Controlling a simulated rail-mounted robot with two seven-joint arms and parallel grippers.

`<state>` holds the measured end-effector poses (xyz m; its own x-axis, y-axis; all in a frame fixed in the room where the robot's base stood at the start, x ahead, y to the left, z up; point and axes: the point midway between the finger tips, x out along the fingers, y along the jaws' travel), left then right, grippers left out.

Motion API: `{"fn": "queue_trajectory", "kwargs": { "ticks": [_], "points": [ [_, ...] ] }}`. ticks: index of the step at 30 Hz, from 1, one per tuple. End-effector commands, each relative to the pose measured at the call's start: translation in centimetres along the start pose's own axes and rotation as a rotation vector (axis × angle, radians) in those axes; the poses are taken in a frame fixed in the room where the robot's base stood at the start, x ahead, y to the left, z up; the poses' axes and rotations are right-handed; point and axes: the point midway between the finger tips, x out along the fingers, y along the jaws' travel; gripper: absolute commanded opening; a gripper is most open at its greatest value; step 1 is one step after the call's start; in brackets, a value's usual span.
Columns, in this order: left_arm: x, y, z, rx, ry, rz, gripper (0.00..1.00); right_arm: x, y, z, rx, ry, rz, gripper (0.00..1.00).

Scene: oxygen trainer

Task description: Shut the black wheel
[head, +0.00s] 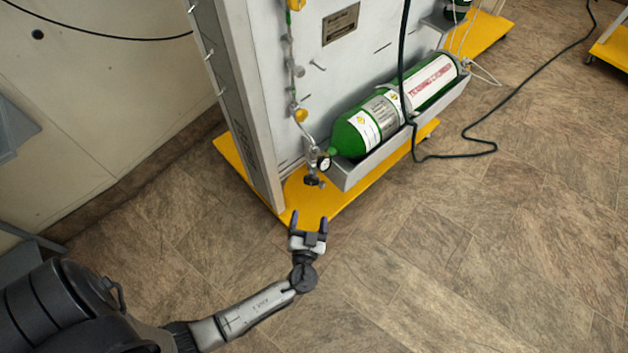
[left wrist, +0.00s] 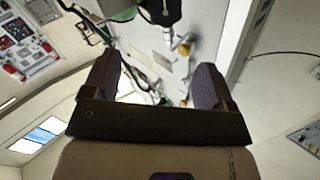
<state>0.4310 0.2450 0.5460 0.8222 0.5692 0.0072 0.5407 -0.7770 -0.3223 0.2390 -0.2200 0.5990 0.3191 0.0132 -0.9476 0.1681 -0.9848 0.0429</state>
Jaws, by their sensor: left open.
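The black wheel (head: 313,181) is a small dark knob low on the trainer, below a round gauge (head: 324,163) at the near end of the green cylinder (head: 358,132). My left gripper (head: 309,220) is open and empty, just below the wheel in the head view and apart from it in the picture. Its two dark fingers (left wrist: 154,82) frame the left wrist view. A dark part at the top edge of that view may be the wheel, but I cannot tell. My right gripper does not show.
The grey trainer panel (head: 340,60) stands on a yellow base (head: 320,205). The cylinder lies in a grey tray (head: 385,150). A black cable (head: 470,155) runs over the floor at the right. The tiled floor around my left gripper is clear.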

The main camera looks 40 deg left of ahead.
Motion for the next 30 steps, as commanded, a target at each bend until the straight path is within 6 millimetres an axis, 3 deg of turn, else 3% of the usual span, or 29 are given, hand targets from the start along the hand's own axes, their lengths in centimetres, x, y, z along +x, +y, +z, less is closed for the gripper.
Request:
{"fn": "queue_trajectory", "kwargs": {
  "ticks": [8, 12, 21, 30],
  "points": [
    [1.7, -0.1, 0.1, -0.074, -0.001, -0.005, 0.79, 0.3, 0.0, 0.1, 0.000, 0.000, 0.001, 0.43],
    [4.1, -0.1, 0.2, -0.072, -0.001, -0.005, 0.79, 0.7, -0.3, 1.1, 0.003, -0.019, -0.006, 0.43],
    [9.6, -0.1, 0.2, -0.070, -0.001, -0.004, 0.79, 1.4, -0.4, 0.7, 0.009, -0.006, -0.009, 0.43],
    [12.9, -0.1, 0.2, -0.070, -0.003, -0.004, 0.79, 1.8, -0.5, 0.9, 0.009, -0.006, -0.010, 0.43]
  ]
}}
